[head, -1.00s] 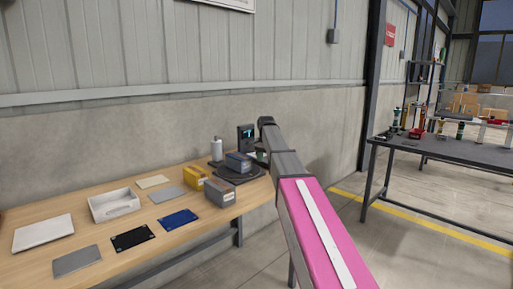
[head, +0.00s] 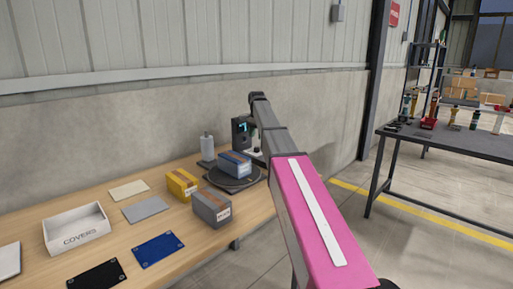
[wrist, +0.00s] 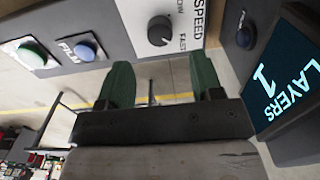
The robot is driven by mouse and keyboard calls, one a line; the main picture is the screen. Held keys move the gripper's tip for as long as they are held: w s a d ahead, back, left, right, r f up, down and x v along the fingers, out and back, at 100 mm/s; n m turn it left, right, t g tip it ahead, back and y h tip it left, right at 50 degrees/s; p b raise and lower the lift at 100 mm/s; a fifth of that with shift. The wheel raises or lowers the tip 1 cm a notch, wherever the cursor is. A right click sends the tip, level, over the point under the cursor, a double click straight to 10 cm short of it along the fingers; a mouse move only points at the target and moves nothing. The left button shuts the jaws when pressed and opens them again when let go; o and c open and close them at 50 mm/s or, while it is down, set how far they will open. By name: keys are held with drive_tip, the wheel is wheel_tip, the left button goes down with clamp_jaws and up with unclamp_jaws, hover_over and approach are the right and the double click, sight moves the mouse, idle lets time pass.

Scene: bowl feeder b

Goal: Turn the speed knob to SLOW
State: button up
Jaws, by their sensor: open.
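The dark round speed knob (wrist: 160,30) sits on a light plate of a grey panel at the top of the wrist view. FAST and SPEED are readable beside it; another label is cut off at the top edge and only partly shows. A small light mark shows on the knob, but I cannot tell exactly where it points. My gripper (wrist: 160,66) is open, its two green fingers apart and empty, with the knob ahead of the gap. They look clear of the knob. In the head view my arm hides most of the gripper and the knob.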

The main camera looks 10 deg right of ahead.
sight(257, 149)
wheel_tip(257, 149, down, 6)
drive_tip(key=shift+f, duration=0.25)
drive_tip(key=c, duration=0.9)
